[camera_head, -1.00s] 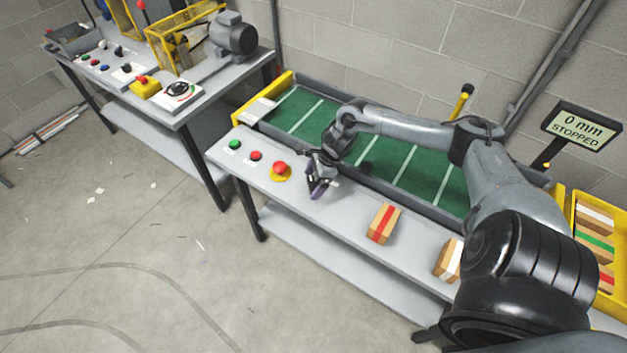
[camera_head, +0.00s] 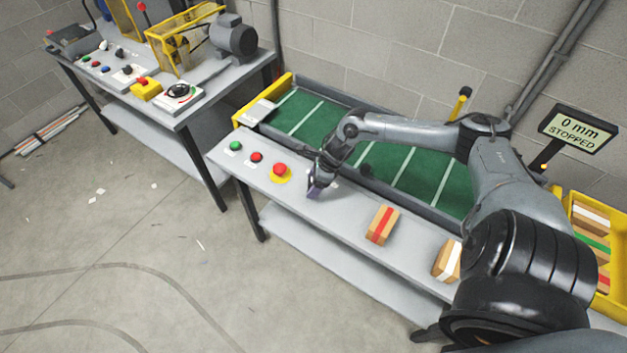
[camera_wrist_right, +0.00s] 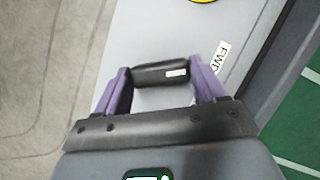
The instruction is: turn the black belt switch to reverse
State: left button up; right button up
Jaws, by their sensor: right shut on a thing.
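The black belt switch (camera_wrist_right: 160,73) shows in the right wrist view as a dark bar with a white mark at its right end. My right gripper (camera_wrist_right: 163,84) has its two purple fingers at the switch's two ends and is shut on it. A label reading FWD (camera_wrist_right: 215,65) lies just right of the right finger. In the head view my right gripper (camera_head: 315,187) is down at the grey panel, right of the red button on a yellow disc (camera_head: 280,170), and hides the switch. My left gripper is not in view.
A green button (camera_head: 235,146) and a red button (camera_head: 256,157) sit further left. Boxes with a red stripe (camera_head: 382,225) and a white stripe (camera_head: 447,260) lie to the right. The green belt (camera_head: 310,121) runs behind. A display (camera_head: 578,130) reads "0 mm STOPPED".

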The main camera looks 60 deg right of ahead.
jog(key=m+h+p, duration=0.1)
jog(key=m, duration=0.1)
jog(key=m+p, duration=0.1)
jog(key=m, duration=0.1)
jog(key=shift+a+r+m+t+h, duration=0.2)
jog(key=shift+m+t+h, duration=0.1)
jog(key=shift+h, duration=0.1)
jog(key=m+h+p, duration=0.1)
jog(key=m+p, duration=0.1)
jog(key=m, duration=0.1)
jog(key=shift+a+m, duration=0.1)
jog(key=shift+m, duration=0.2)
jog(key=m+h+p, duration=0.1)
jog(key=m+p, duration=0.1)
jog(key=m+g+h+p, duration=0.1)
jog(key=m+p, duration=0.1)
jog(key=m, duration=0.1)
jog(key=shift+a, duration=0.15)
jog(key=shift+w+f+m+g+p, duration=0.1)
jog(key=shift+m+g+p, duration=0.2)
jog(key=shift+m+p, duration=0.55)
jog(key=shift+h, duration=0.3)
jog(key=shift+m, duration=0.25)
jog(key=o, duration=1)
jog(key=shift+o, duration=0.2)
jog(key=shift+f, duration=0.1)
